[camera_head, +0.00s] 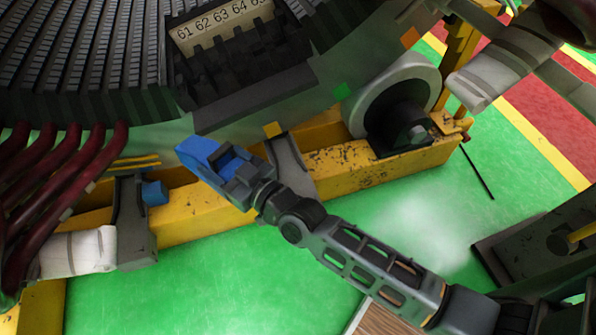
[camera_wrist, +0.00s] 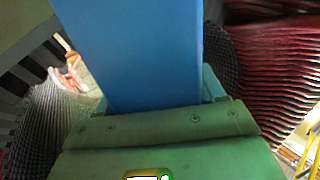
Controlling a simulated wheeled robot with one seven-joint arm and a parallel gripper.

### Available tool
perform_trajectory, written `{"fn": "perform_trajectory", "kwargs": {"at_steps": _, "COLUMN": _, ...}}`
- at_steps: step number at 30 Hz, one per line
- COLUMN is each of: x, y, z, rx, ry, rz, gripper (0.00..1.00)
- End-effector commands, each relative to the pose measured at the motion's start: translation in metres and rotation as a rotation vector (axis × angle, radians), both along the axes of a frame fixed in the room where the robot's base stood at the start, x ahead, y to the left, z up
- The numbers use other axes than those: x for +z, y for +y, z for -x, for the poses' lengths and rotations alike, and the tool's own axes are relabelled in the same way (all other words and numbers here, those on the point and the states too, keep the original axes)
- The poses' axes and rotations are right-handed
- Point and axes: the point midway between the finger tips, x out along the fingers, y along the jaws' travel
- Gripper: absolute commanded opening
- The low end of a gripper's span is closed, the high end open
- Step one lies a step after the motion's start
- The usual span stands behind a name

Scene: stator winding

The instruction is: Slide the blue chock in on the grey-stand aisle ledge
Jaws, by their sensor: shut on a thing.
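My gripper (camera_head: 238,176) is shut on the blue chock (camera_head: 198,151), which sticks out past the jaws toward the upper left. In the head view the chock overlaps the yellow beam and the lower edge of the stator housing; I cannot tell whether it touches either. In the wrist view the chock (camera_wrist: 130,50) fills the upper middle, above my gripper's greenish front. A grey bracket (camera_head: 290,165) stands on the beam just right of my gripper. I cannot tell which surface is the grey-stand aisle ledge.
A second, smaller blue block (camera_head: 154,193) sits by another grey bracket (camera_head: 132,225) at left. The yellow beam (camera_head: 350,165) runs beneath the stator (camera_head: 80,70). Dark red cables (camera_head: 60,190) hang at left. A roller wheel (camera_head: 395,100) stands at right. Green floor (camera_head: 230,285) is open in front.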

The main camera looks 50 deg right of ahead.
Motion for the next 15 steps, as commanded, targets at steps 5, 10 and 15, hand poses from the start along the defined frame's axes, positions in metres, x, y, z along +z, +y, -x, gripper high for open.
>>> {"fn": "perform_trajectory", "kwargs": {"at_steps": 5, "x": -0.063, "y": -0.013, "z": -0.004, "rx": -0.032, "ry": -0.004, "rz": -0.001, "gripper": 0.32}}
{"fn": "perform_trajectory", "kwargs": {"at_steps": 10, "x": -0.121, "y": -0.05, "z": -0.011, "rx": -0.123, "ry": -0.006, "rz": -0.003, "gripper": 0.32}}
{"fn": "perform_trajectory", "kwargs": {"at_steps": 15, "x": -0.162, "y": -0.118, "z": -0.014, "rx": -0.287, "ry": -0.006, "rz": -0.004, "gripper": 0.32}}
